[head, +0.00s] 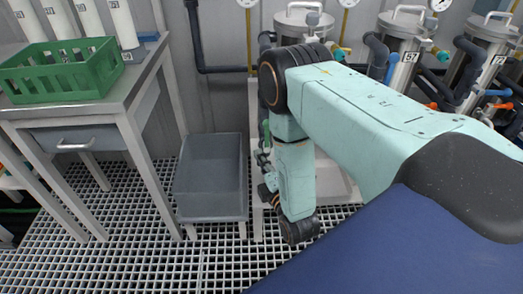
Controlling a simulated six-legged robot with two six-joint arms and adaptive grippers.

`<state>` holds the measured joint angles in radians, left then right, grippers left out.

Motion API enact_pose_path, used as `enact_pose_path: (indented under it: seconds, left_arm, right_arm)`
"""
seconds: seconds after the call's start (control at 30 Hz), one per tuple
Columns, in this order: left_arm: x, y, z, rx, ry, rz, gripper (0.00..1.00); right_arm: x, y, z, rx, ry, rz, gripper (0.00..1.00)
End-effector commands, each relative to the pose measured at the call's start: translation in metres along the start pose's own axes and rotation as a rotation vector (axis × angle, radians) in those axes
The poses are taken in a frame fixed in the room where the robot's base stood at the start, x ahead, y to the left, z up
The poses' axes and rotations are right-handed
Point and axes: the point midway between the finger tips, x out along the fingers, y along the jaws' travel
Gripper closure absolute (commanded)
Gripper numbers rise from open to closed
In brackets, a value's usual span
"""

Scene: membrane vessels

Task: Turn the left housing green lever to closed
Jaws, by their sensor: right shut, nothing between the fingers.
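The left housing (302,20) is a steel vessel with a lid handle; most of its body is hidden behind my right arm. A small green part (266,134), perhaps its green lever, shows just left of my forearm; its setting cannot be read. My right arm comes in from the right, bends at a dark elbow and hangs down in front of the housing. My right gripper (263,158) is small, dark and partly hidden beside the forearm, just below the green part. It is shut and empty; I cannot tell whether it touches the green part. My left gripper is out of view.
A grey bin (212,178) stands left of my right gripper. A steel table (142,75) with a green crate (62,72) is at left. Housing 57 (404,48) and another housing (490,45), with blue and orange levers, stand right. Open grating floor lies in front.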

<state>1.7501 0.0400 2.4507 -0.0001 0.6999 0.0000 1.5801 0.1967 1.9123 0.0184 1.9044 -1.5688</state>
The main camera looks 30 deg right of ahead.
Motion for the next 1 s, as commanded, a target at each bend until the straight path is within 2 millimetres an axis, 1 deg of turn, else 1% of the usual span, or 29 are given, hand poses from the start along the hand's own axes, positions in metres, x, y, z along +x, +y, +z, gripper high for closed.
enact_pose_path:
  seconds: [0.1, 0.47, 0.5, 0.7, 0.83, 1.0]
  left_arm:
    - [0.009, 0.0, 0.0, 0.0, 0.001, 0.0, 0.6]
    - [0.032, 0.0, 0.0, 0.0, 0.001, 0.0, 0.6]
    - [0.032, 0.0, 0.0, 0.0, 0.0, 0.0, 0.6]
    - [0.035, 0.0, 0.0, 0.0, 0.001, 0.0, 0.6]
    - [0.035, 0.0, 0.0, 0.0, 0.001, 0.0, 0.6]
    - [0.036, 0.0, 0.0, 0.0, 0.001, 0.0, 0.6]
  right_arm:
    - [0.022, -0.001, 0.0, 0.001, 0.0, 0.006, 1.0]
    - [0.091, -0.002, -0.002, 0.003, 0.0, 0.004, 1.0]
    - [0.088, -0.003, 0.006, 0.003, -0.006, -0.002, 1.0]
    - [0.079, -0.001, 0.027, 0.003, -0.003, -0.002, 1.0]
    - [0.077, -0.001, 0.033, 0.003, -0.001, -0.001, 1.0]
    - [0.075, -0.001, 0.035, 0.002, 0.001, -0.001, 1.0]
